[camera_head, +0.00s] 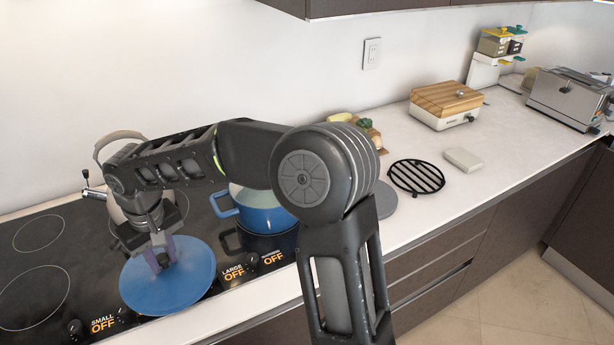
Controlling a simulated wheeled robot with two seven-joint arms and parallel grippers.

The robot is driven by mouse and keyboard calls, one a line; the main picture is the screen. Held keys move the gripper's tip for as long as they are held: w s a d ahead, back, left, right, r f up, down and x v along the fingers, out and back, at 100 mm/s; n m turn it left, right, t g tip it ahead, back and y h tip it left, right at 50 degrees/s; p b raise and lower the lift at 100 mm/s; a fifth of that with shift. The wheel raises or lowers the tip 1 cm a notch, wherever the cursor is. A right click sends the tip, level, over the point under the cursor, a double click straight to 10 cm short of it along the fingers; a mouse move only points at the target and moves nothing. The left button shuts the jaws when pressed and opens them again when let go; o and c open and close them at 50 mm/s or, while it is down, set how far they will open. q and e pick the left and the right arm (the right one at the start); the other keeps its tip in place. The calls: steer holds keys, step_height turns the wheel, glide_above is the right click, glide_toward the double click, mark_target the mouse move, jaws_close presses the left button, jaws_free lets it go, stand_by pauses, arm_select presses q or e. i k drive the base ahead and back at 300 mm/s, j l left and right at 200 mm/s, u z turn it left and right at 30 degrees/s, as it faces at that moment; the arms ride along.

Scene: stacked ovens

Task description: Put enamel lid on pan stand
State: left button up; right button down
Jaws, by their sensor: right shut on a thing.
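The blue enamel lid (190,278) is at the front of the black cooktop in the head view. My right gripper (163,258) is above the lid's middle and shut on it; the grip point is partly hidden by the fingers. I cannot tell whether the lid touches the cooktop. The pan stand (417,176), a round black slatted rack, lies on the white counter right of the cooktop. It is empty. My left gripper is not in view.
A blue pot (262,212) stands on the cooktop (60,262) behind my right arm. A kettle (120,150) is at the back left. A pale block (463,159) lies right of the stand. A wooden-topped appliance (446,104) and a toaster (568,98) stand farther back.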

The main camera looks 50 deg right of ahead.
mark_target(416, 175)
steer(key=l+u, duration=0.25)
steer(key=u, duration=0.15)
steer(key=k+l+u, duration=0.15)
steer(key=u, duration=0.2)
steer(key=k+l+u, duration=0.15)
steer(key=l+u, duration=0.25)
steer(key=k+l+u, duration=0.2)
steer(key=k+l, duration=0.35)
steer(key=k+l+u, duration=0.2)
steer(key=k+l, duration=0.3)
steer(key=k+l+u, duration=0.2)
steer(key=k+l, duration=0.2)
steer(key=k, duration=0.25)
steer(key=k+l, duration=0.3)
steer(key=k, duration=0.15)
steer(key=k+l, duration=0.3)
steer(key=k, duration=0.2)
